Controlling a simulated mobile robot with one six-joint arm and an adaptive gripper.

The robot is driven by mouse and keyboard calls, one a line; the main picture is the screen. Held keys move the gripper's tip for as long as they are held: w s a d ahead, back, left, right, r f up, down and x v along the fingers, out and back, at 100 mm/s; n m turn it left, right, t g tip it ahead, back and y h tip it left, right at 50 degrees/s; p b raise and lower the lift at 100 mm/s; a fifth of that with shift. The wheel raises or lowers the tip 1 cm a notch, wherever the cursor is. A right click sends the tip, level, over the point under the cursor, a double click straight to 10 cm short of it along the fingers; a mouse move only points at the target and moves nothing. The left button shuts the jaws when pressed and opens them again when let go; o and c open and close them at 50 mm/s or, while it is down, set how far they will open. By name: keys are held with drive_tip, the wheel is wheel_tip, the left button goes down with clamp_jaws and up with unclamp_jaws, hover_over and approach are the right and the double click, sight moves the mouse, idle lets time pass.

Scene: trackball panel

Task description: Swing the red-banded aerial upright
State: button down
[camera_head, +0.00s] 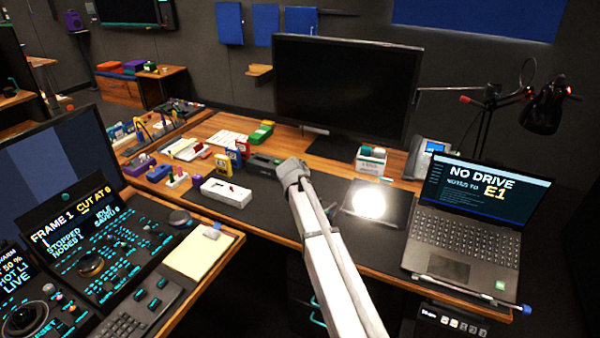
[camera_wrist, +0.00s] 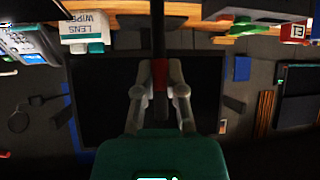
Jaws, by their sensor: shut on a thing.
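The aerial (camera_wrist: 158,35) is a thin black rod with a red band. In the wrist view it runs down from the top edge to my gripper (camera_wrist: 160,78). The gripper's two grey fingers are shut on the rod around the red band. The rod's far end runs out of the wrist view, so its base and exact tilt cannot be told. In the head view my pale arm reaches over the desk. The gripper and aerial cannot be made out there.
The large dark monitor (camera_head: 340,92) stands behind my arm. The lens wipes box (camera_wrist: 85,30) shows in the wrist view, which looks upside down. The laptop (camera_head: 470,215) is at right, and a white box (camera_head: 226,193) and several small items lie at left. The dark mat's front is mostly clear.

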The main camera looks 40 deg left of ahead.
drive_tip(key=shift+s, duration=0.1)
drive_tip(key=c, duration=0.7)
unclamp_jaws()
drive_tip(key=shift+s+a, duration=0.1)
